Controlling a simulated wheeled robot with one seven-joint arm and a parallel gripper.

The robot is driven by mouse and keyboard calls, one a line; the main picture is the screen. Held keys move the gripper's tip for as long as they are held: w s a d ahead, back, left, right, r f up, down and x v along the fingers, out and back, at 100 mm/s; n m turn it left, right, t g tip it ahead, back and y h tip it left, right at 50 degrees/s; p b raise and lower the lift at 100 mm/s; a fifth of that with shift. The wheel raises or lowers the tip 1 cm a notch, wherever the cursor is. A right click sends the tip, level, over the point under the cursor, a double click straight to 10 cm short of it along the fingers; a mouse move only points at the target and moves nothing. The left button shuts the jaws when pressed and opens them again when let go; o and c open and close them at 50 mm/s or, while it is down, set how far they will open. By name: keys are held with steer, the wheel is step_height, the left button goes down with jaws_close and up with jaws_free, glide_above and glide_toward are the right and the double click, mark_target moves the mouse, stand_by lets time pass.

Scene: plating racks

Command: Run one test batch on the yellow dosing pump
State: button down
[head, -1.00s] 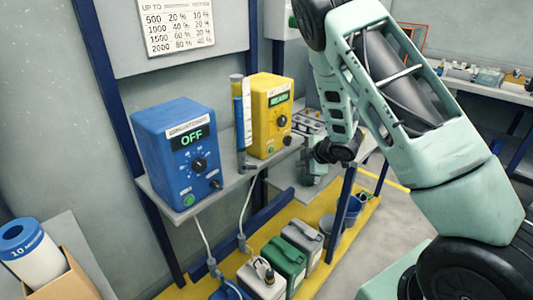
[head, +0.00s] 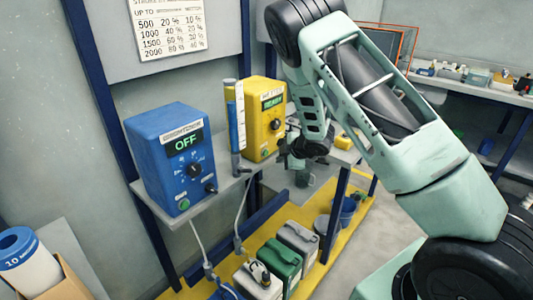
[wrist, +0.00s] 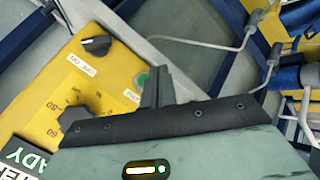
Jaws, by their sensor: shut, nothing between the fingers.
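The yellow dosing pump (head: 268,118) stands on the wall shelf, its green display reading READY. In the wrist view its yellow face (wrist: 50,85) fills the left side. There I see a black dial (wrist: 75,118), a small black knob (wrist: 95,46) and a green button (wrist: 141,80). My gripper (wrist: 155,72) is shut and empty, its fingertips just beside the green button and partly covering it. I cannot tell whether they touch it. In the head view my gripper (head: 284,161) is at the pump's lower right front.
A blue pump (head: 172,158) on the same shelf reads OFF. A clear tube with blue liquid (head: 236,120) stands between the pumps. A printed chart (head: 168,25) hangs above. Several jugs (head: 280,265) stand on the yellow floor strip below. A bench (head: 480,90) is at right.

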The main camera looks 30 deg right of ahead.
steer(key=shift+w+a, duration=0.25)
steer(key=shift+w, duration=0.45)
steer(key=shift+w+a, duration=0.25)
steer(key=shift+w, duration=0.4)
stand_by(1.1)
steer(key=shift+w+a, duration=0.15)
steer(key=shift+w, duration=0.2)
steer(key=shift+w+a+p, duration=0.15)
steer(key=shift+w+p, duration=0.2)
steer(key=shift+w, duration=0.15)
stand_by(0.9)
steer(key=shift+s, duration=0.1)
steer(key=shift+s+d, duration=0.3)
steer(key=shift+s, duration=0.5)
steer(key=s, duration=0.1)
steer(key=s+d, duration=0.1)
steer(key=s, duration=0.1)
steer(key=s+b, duration=0.1)
steer(key=shift+s+d, duration=0.35)
